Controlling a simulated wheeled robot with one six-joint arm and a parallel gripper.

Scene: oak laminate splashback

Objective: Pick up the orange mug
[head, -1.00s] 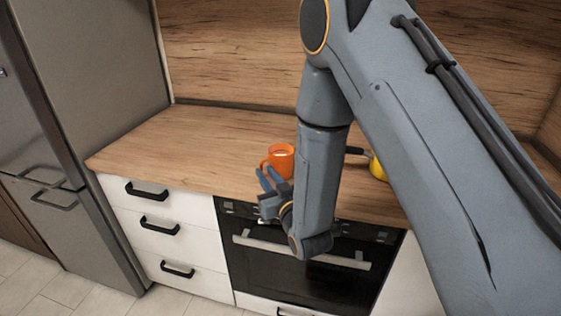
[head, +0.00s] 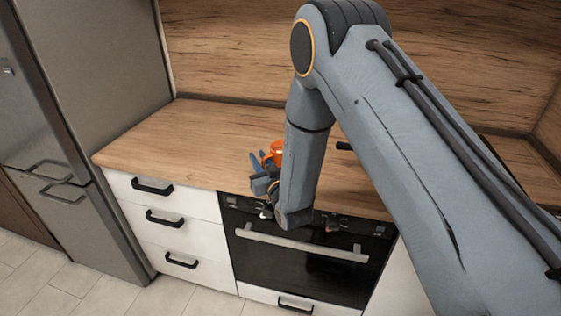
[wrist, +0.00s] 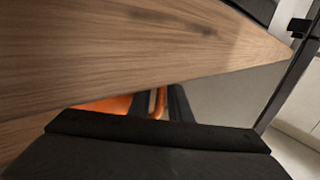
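The orange mug (head: 277,147) is upright on the wooden counter near its front edge, above the oven, partly hidden by my arm. My gripper (head: 262,158) is at the mug's left front, by its handle side. In the wrist view, part of the orange mug (wrist: 104,105) shows low on the left, with its handle (wrist: 159,103) between the two dark fingers of my gripper (wrist: 162,102). The fingers look apart, one on each side of the handle; contact is hard to make out. The dark gripper body hides the lower mug.
The wooden counter (head: 190,138) is clear to the mug's left. A dark handle (head: 344,146) shows right of my arm. The oven (head: 290,262) and white drawers (head: 170,235) are below the counter; a grey fridge (head: 95,70) stands left.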

